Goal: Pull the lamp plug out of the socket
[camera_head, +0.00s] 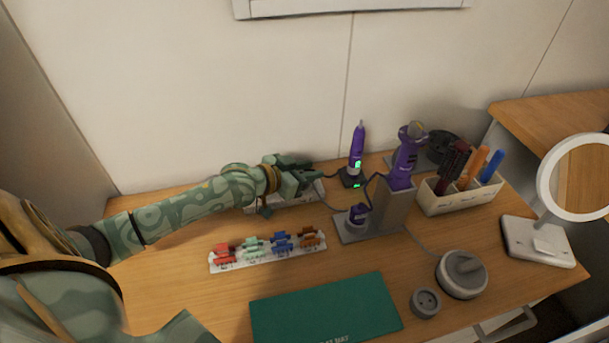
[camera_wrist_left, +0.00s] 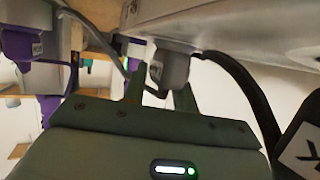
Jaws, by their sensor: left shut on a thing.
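My left gripper (camera_head: 303,176) reaches in from the left over a white power strip (camera_head: 313,194) at the back of the table. In the left wrist view, the two fingers of the gripper (camera_wrist_left: 160,92) are shut on a small grey plug (camera_wrist_left: 170,68) with a label too small to read. The plug's end meets the pale body of the strip (camera_wrist_left: 185,22); I cannot tell how deep it sits. A dark cable (camera_wrist_left: 240,80) runs beside it. In the head view the gripper hides the plug. My right gripper is not in view.
Right of the gripper stand a purple tool (camera_head: 357,145) and a grey stand (camera_head: 388,208) with another purple tool. A strip of coloured clips (camera_head: 267,262) and a green mat (camera_head: 325,310) lie nearer.

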